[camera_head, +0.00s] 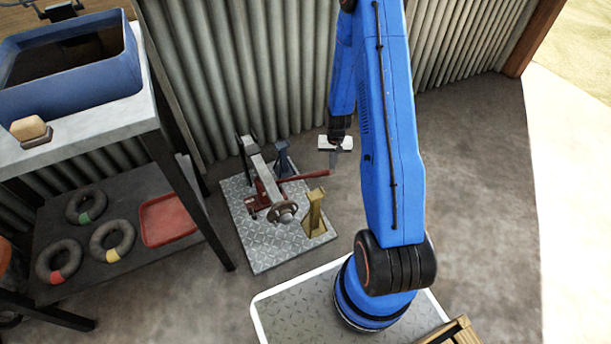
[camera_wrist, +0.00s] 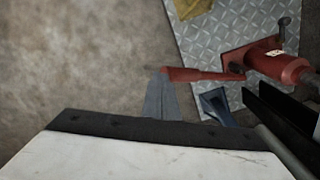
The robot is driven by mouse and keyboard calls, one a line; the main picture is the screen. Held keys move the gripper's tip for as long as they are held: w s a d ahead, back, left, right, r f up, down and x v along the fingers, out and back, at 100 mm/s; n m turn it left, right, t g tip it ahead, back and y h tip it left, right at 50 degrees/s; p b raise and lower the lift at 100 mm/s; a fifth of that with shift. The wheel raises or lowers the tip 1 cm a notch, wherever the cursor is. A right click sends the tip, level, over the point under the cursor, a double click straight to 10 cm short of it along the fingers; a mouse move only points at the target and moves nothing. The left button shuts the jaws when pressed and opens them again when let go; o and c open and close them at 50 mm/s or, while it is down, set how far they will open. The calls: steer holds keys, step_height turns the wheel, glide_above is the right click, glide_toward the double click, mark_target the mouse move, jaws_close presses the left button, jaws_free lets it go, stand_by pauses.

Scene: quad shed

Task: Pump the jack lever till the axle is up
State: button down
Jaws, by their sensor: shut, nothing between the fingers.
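The red jack (camera_head: 262,193) stands on a diamond-plate base (camera_head: 262,258), under the grey axle beam (camera_head: 259,165). Its red lever (camera_head: 305,177) sticks out to the right. In the wrist view the lever (camera_wrist: 205,75) runs left from the jack body (camera_wrist: 278,62). My gripper (camera_head: 333,168) is shut and empty at the lever's outer end. In the wrist view its fingertips (camera_wrist: 163,72) overlap the lever's end; I cannot tell whether they touch it. The axle's height against the stands is hard to judge.
A blue stand (camera_head: 283,158) and a yellow stand (camera_head: 314,213) flank the axle. A bench (camera_head: 100,130) with a blue tub (camera_head: 75,60) is at left, rings and a red tray (camera_head: 167,219) on its lower shelf. A corrugated wall (camera_head: 260,70) rises behind. Concrete floor right of the lever is clear.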

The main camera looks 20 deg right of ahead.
step_height(320, 180, down, 8)
steer(key=shift+f, duration=0.2)
stand_by(0.9)
steer(key=shift+r, duration=4.35)
steer(key=shift+f, duration=0.1)
step_height(320, 180, down, 8)
steer(key=shift+f, duration=0.2)
steer(key=shift+r, duration=4.3)
steer(key=shift+f, duration=0.15)
